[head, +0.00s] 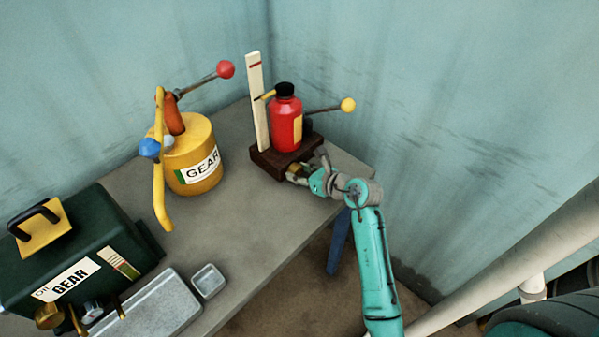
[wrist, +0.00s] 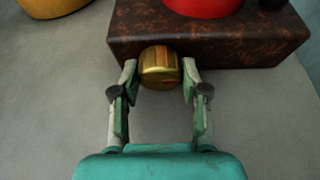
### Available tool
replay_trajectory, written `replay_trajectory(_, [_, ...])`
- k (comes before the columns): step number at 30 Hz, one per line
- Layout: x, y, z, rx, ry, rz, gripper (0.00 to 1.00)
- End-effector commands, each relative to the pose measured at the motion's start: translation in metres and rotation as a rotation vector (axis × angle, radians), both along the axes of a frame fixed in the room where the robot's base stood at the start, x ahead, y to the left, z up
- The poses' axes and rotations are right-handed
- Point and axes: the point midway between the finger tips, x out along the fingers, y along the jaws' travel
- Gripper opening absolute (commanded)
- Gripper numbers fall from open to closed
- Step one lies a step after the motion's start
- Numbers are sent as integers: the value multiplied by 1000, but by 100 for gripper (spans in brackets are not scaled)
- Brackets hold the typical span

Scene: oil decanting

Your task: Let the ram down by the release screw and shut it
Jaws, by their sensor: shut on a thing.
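The red jack (head: 286,124) stands on a dark brown base (head: 262,160) at the back right of the bench. It has a black cap, a yellow pointer and a lever with a yellow ball (head: 348,105). A white upright scale (head: 257,100) with a red mark stands beside it, and the pointer reaches to it below the mark. The brass release screw (wrist: 160,68) sticks out of the front of the base in the wrist view. My gripper (wrist: 160,75) is shut on the screw knob, one finger on each side. In the head view my gripper (head: 298,172) partly hides the knob.
A yellow GEAR can (head: 195,160) with a red-ball pump lever and a yellow spout stands left of the jack. A dark green GEAR oil box (head: 90,245), a grey tray (head: 150,310) and a small metal dish (head: 208,281) are at the front left. The middle of the bench is clear.

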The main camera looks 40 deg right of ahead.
Motion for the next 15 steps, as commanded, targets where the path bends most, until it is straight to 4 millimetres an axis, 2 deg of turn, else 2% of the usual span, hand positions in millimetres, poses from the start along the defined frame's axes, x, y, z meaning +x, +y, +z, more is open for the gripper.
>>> replay_trajectory(9, [0,-2,0,325,11,0,10])
replay_trajectory(15, [0,-1,0,371,14,1,10])
